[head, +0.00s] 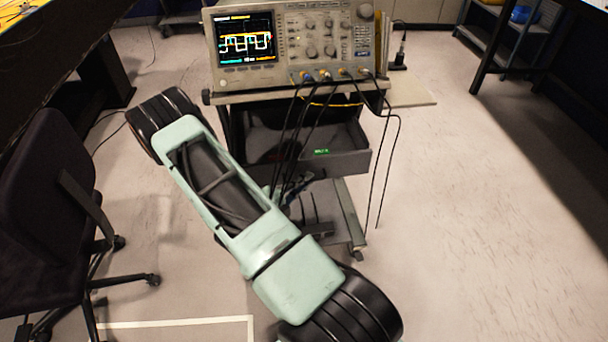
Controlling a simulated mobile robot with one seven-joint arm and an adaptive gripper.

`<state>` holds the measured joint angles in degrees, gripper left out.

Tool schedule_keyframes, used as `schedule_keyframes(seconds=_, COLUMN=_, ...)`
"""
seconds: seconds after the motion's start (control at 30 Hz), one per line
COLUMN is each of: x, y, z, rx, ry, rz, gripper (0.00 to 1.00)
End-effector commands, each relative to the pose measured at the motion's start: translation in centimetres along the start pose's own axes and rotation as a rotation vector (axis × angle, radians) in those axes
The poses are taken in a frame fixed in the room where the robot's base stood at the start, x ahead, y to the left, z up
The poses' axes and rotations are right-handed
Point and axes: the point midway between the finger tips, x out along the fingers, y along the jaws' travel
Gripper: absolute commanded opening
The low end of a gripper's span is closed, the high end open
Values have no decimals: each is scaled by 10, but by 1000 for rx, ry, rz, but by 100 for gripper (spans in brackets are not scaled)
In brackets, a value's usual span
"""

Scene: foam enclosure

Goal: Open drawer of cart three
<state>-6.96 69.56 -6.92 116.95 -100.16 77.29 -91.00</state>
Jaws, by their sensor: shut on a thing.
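A cart (232,98) stands in the middle of the head view with an oscilloscope on its top. A grey drawer (350,162) with a small green label sits below the top. It is pulled out toward me, and part of its dark inside shows. My teal and black arm crosses in front of the cart and covers the drawer's left end. My gripper cannot be made out; it seems hidden behind the arm. Dark parts below the drawer front, behind the arm, are too unclear to name. No number shows that I can read on the cart.
The oscilloscope (290,45) has black cables (386,150) hanging over the drawer front and right side. A dark office chair (45,215) stands at the left. A shelf unit (510,35) stands at the back right. The floor right of the cart is clear.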

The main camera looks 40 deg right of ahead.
Motion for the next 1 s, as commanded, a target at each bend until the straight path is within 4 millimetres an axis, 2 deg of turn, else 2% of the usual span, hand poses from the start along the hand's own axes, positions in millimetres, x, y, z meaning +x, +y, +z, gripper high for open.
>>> schedule_keyframes(seconds=0.6, x=-93, y=26, z=-105, rx=-7, ry=-5, rz=-2, gripper=0)
schedule_keyframes(seconds=0.8, x=-112, y=33, z=-128, rx=-4, ry=-3, rz=-1, gripper=0)
schedule_keyframes(seconds=1.0, x=-121, y=36, z=-139, rx=-3, ry=-1, rz=-1, gripper=0)
